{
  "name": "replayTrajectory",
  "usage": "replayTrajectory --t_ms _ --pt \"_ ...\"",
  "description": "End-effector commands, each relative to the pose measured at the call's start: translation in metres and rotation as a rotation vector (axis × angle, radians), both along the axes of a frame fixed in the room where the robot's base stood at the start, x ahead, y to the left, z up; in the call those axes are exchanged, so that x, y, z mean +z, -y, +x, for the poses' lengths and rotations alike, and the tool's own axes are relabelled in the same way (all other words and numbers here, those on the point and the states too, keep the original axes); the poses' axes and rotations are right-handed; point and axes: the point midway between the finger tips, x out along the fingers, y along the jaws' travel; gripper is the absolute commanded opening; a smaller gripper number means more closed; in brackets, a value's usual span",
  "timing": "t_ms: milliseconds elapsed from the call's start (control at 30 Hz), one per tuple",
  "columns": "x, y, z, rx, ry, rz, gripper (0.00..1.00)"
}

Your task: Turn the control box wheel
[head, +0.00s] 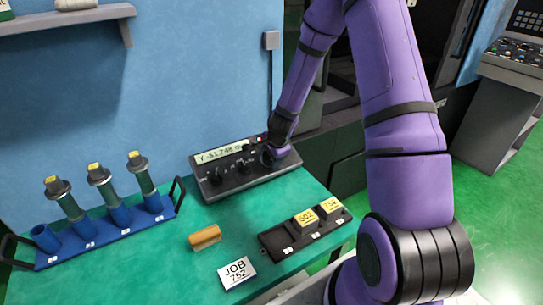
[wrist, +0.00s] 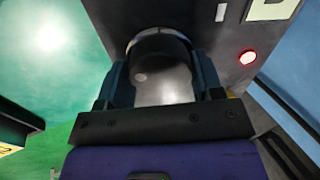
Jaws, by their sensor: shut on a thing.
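The control box (head: 225,182) is a dark box with a lit display (head: 219,154) reading about Y -61.748. It stands on the green table against the blue wall. My gripper (head: 270,156) reaches down to the right end of its face and hides most of the wheel in the head view. In the wrist view my gripper (wrist: 163,82) has a finger on each side of the dark, round, shiny wheel (wrist: 160,52) and is shut on it. A red lamp (wrist: 248,58) shows on the box face beside it.
A blue rack (head: 105,232) with several tool holders stands at left. A wooden-coloured block (head: 205,237), a JOB 752 card (head: 237,271) and a black tray (head: 273,241) with yellow-topped blocks 502 and 752 lie in front. Bare green table lies between them.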

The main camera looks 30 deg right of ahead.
Motion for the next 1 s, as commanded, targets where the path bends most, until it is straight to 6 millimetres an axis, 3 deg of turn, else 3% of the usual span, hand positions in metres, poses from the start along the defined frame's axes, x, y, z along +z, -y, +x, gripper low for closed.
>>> replayTrajectory --t_ms 500,1000 --pt "-0.0021 -0.0017 -0.0013 -0.319 -0.003 0.133 0.37" --pt "-0.0021 -0.0010 -0.0014 -0.383 -0.002 0.157 0.37"
